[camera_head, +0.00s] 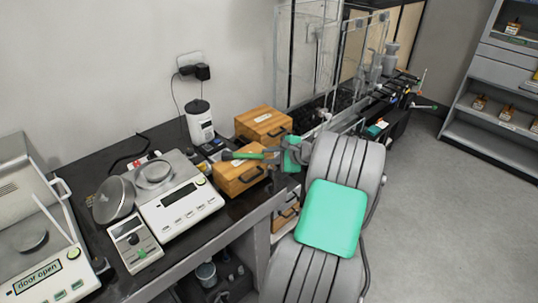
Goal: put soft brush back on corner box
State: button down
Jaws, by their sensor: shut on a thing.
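My gripper (284,154) is shut on the soft brush (252,154), near the right end of its green handle. The brush lies roughly level and points left, with its dark head (227,155) at the left end. It shows over the top of the front wooden box (240,180), which sits at the table's front edge. I cannot tell whether the brush touches the box. A second wooden box (264,121) stands just behind. My arm hides what lies to the right of the gripper.
A balance (175,205), a small grey meter (134,241) and a round metal pan (113,200) stand left on the dark table (215,238). A white canister (199,122) is behind. Glass panels (306,60) rise at the back. Shelves (495,100) stand right; the floor between is clear.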

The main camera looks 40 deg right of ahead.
jog(key=c, duration=1.2)
grip_release()
